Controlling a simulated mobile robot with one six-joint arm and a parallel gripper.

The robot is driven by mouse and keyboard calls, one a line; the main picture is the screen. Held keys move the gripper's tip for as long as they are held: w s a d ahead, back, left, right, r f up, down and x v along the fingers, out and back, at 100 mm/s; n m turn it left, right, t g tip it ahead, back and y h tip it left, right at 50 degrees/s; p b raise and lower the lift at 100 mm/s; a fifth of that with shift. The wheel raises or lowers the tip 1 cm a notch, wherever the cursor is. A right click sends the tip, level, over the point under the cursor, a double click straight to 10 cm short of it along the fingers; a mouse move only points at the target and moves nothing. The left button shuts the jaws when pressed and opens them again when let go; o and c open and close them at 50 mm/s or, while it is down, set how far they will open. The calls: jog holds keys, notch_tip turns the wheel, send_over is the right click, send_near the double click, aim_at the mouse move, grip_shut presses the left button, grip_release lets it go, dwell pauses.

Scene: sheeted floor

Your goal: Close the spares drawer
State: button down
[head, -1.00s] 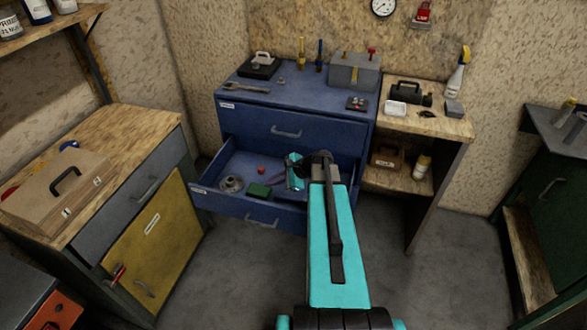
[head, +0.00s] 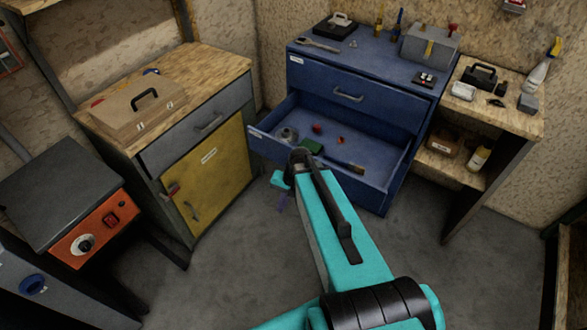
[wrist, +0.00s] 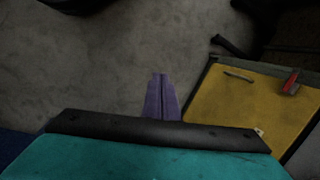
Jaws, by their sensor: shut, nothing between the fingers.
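The blue cabinet (head: 345,75) has its lower drawer (head: 375,195) pulled well out, and I take this for the spares drawer; its label is too small to read. The upper drawer (head: 350,97) is shut. My gripper (head: 281,203) is in front of the open drawer's front, toward its left part, apart from it as far as I can tell. Its purple fingers (wrist: 161,98) are together and empty, over bare floor in the wrist view. My arm hides part of the drawer front.
A yellow-doored cabinet (head: 208,165) with a wooden top and toolbox stands left of the drawer; its door also shows in the wrist view (wrist: 255,105). A grey unit with an orange panel (head: 98,225) is at lower left. Wooden shelves (head: 480,130) stand right. Floor between is clear.

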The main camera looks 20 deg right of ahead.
jog(key=s+a+f+n+g+h+b, duration=0.1)
jog(key=s+a+f+n+b, duration=0.1)
jog(key=s+f+b, duration=0.3)
jog(key=s+a+f+n+g+h+b, duration=0.1)
jog(key=s+f+b, duration=0.5)
jog(key=s+f, duration=0.6)
jog(key=s+a+f+n+g+h+b, duration=0.1)
jog(key=s+f+n+b, duration=0.4)
jog(key=f, duration=1)
jog(key=s+a+g, duration=0.1)
jog(key=s+g, duration=0.1)
jog(key=s, duration=0.1)
jog(key=shift+s+a+f+b, duration=0.25)
jog(key=shift+s+a+b, duration=0.05)
jog(key=shift+a+b, duration=0.05)
